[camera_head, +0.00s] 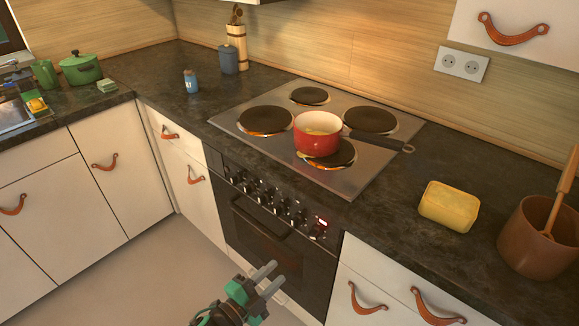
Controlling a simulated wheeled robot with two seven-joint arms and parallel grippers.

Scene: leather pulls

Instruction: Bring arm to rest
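My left gripper (274,276) shows at the bottom of the head view, in front of the oven. Its two grey fingers point up and to the right, with a gap between them and nothing held. Its green and black body and wrist run down to the bottom edge. It looks apart from the counter and the stove. My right gripper is out of view.
A red pan (310,141) sits on the stove (239,131) above the oven (262,232). A yellow block (449,206) and a brown pot (533,244) with a wooden spoon stand on the right counter. Leather pulls (366,299) stick out from the cabinet fronts. The floor left of the gripper is clear.

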